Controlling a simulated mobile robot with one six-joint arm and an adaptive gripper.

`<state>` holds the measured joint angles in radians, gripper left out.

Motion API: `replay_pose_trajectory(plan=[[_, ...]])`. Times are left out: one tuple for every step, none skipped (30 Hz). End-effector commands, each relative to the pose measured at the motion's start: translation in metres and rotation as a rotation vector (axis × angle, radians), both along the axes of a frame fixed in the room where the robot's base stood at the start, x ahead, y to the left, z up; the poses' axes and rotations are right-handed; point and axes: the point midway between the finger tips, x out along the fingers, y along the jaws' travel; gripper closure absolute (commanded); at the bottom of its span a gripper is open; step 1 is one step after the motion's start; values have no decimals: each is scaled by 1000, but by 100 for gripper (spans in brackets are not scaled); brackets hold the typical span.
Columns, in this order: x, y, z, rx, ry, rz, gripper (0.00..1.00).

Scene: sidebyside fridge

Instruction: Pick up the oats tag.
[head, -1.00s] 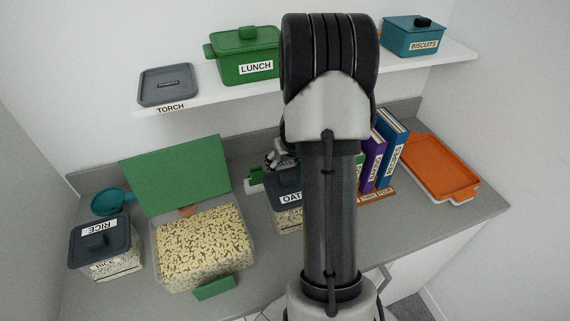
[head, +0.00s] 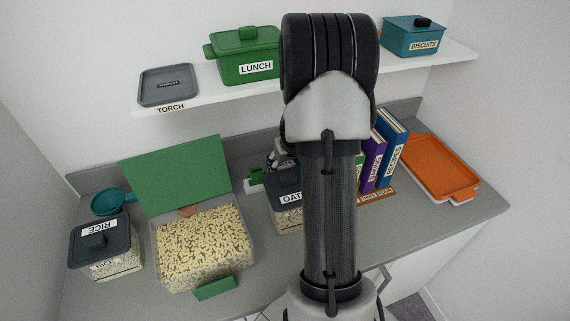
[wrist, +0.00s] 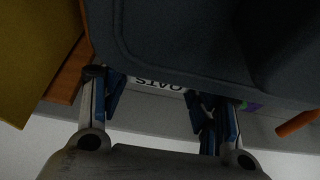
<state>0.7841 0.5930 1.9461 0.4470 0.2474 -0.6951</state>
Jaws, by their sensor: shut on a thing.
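The oats tag (wrist: 158,82) is a white strip with dark letters, upside down in the wrist view. It sits between the fingertips of my gripper (wrist: 155,98), which is shut on it. A large dark grey lid fills the top of the wrist view and overlaps the tag's edge. In the head view the oats container (head: 287,183) has a dark lid and a white label reading "OAT", its right part hidden by my arm. A small part of my gripper (head: 280,157) shows just behind that lid.
An open bin of pale pieces (head: 203,245) with a raised green lid (head: 178,175) and a rice container (head: 100,243) stand left. Books (head: 388,150) and an orange tray (head: 440,165) are right. The shelf above holds a lunch box (head: 247,55) and a biscuits box (head: 412,37).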

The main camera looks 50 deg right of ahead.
Motion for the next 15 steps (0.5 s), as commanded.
replay_pose_trajectory(plan=[[0, 0, 2, 0, 0, 0, 71], [0, 0, 2, 0, -1, 0, 71], [0, 0, 4, 0, -1, 0, 71], [0, 0, 5, 0, -1, 0, 71], [0, 0, 6, 0, -1, 0, 71], [0, 0, 8, 0, -1, 0, 71], [0, 0, 9, 0, -1, 0, 71], [0, 0, 11, 0, -1, 0, 71], [0, 0, 12, 0, -1, 0, 71], [0, 0, 14, 0, -1, 0, 71], [0, 0, 15, 0, -1, 0, 71], [0, 0, 16, 0, -1, 0, 71], [0, 0, 18, 0, -1, 0, 71], [0, 0, 19, 0, -1, 0, 71], [0, 0, 20, 0, -1, 0, 71]])
